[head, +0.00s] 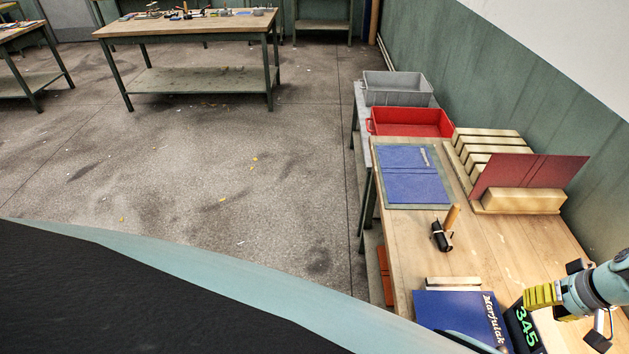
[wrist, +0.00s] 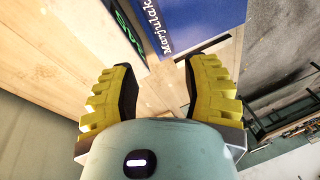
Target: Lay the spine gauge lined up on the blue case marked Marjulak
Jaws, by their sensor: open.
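The blue case marked Marjulak (head: 452,312) lies on the near part of the bench, with white lettering along its right edge. It also shows at the top of the wrist view (wrist: 211,22). My gripper (head: 543,298) is at the right of the case, over the black piece with green digits. In the wrist view my gripper (wrist: 160,80) has its yellow fingers spread wide, with only bare wood between them. A small pale strip (head: 424,156) lies slanted on a flat blue cover farther back; it may be the spine gauge, but I cannot tell for certain.
The flat blue cover (head: 410,180) lies on a green mat. A black tool with a wooden handle (head: 451,216) stands mid-bench. A red board (head: 525,175) leans in a wooden rack. The black digit piece (head: 524,328) adjoins the case. Red (head: 410,122) and grey (head: 397,88) bins are behind.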

